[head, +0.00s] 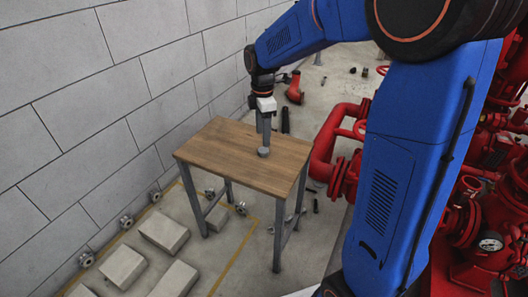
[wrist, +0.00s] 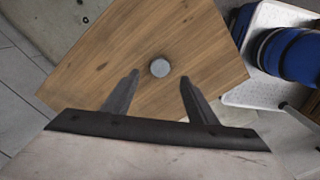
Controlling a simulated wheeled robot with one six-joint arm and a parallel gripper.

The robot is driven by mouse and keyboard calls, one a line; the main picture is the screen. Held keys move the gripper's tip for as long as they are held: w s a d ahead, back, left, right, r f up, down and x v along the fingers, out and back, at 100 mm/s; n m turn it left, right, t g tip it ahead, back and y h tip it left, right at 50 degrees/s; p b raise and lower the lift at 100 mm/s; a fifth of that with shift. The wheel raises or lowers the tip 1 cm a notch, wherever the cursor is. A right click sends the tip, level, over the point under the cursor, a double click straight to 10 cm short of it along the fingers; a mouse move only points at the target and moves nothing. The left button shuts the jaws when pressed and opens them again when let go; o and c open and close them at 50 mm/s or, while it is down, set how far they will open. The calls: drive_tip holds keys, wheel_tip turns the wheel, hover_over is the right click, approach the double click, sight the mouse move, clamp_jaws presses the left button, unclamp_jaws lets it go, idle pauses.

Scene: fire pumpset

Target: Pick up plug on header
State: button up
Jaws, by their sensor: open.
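A small grey round plug (head: 263,152) stands on the wooden top of a small table (head: 225,165) in the head view. In the wrist view the plug (wrist: 160,68) shows from above as a grey disc on the wood. My gripper (head: 265,130) points down above the table, with its fingers close to the plug in the head view. In the wrist view my gripper (wrist: 157,84) has its two fingers spread apart, and the plug appears just beyond the tips, between their lines. Nothing is held. I cannot tell the exact height of the fingertips over the plug.
A block wall (head: 110,90) runs along the left. Red pipework (head: 325,150) stands right of the table. Concrete blocks (head: 163,231) and small metal fittings lie on the floor at the lower left. The tabletop around the plug is clear.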

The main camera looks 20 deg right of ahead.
sight(263, 150)
drive_tip(key=shift+d+f, duration=0.1)
drive_tip(key=shift+f, duration=3.15)
drive_tip(key=c, duration=1.2)
drive_tip(key=shift+c, duration=0.2)
drive_tip(key=shift+r, duration=0.1)
